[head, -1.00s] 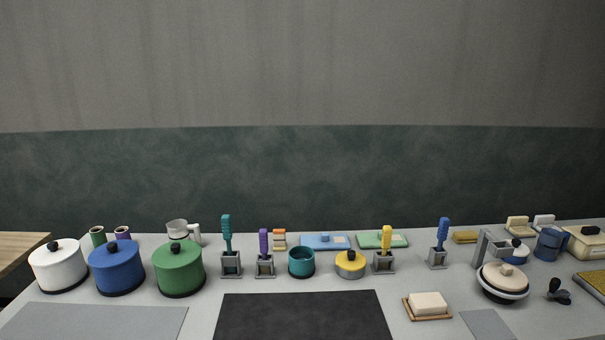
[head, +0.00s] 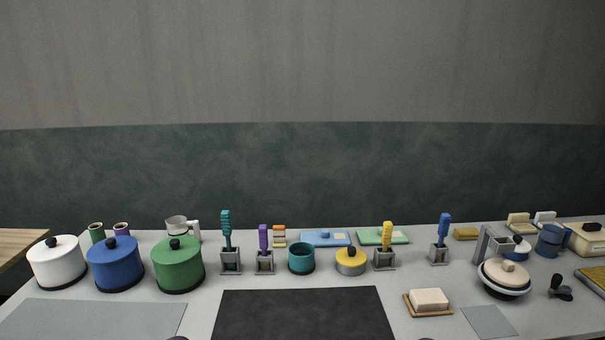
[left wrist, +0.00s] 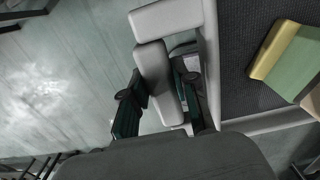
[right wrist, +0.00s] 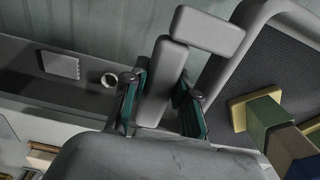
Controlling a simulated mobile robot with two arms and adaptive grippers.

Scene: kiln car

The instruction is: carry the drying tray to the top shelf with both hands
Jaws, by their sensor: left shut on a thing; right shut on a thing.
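The drying tray has a light grey rim and a dark mesh floor; it shows in the left wrist view (left wrist: 212,60) and in the right wrist view (right wrist: 225,70). My left gripper (left wrist: 160,108) is shut on a pale grey handle (left wrist: 152,70) at the tray's side. My right gripper (right wrist: 158,105) is shut on the other grey handle (right wrist: 162,75). Blocks stand on the mesh: a green one with a yellow edge (left wrist: 290,55), and yellow, green and blue ones (right wrist: 262,112). The head view does not show the tray, and I cannot make out a top shelf.
In the head view a grey counter holds lidded pots (head: 178,265), brushes in stands (head: 231,260), a soap dish (head: 428,301) and a black mat (head: 300,312). The right wrist view shows a dark surface with a grey block (right wrist: 60,65) and a ring (right wrist: 110,79).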

